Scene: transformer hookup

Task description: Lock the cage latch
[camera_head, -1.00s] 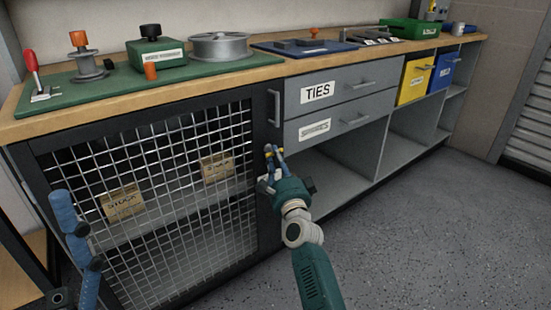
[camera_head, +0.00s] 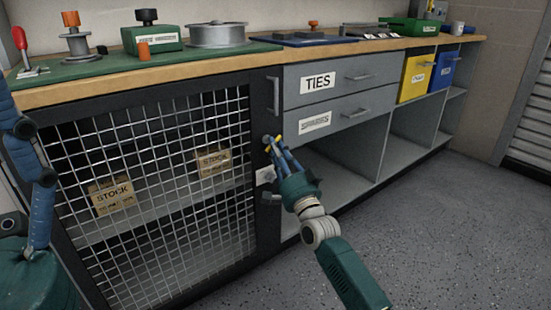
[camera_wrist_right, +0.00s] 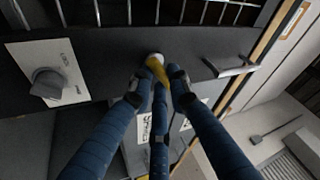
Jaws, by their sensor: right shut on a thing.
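The cage door (camera_head: 140,165) is a dark frame with wire mesh and appears closed. Its latch plate (camera_head: 265,175) is pale, partly hidden by my right gripper (camera_head: 273,142). In the right wrist view the plate (camera_wrist_right: 68,62) shows at the left with a round grey knob (camera_wrist_right: 47,84), apart from my fingers. My right gripper (camera_wrist_right: 157,68) is in front of the door's edge, between knob and handle, its blue fingers closed around a small yellow-and-white piece (camera_wrist_right: 156,66). My left gripper (camera_head: 38,190) is at the left edge, partly cut off; its opening is unclear.
A bar handle (camera_head: 273,96) is on the door frame above my right gripper. Drawers (camera_head: 350,85) and open shelves lie to the right. STOCK boxes (camera_head: 112,197) are behind the mesh. The worktop (camera_head: 200,72) carries spools and tools. Grey floor (camera_head: 440,220) is clear.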

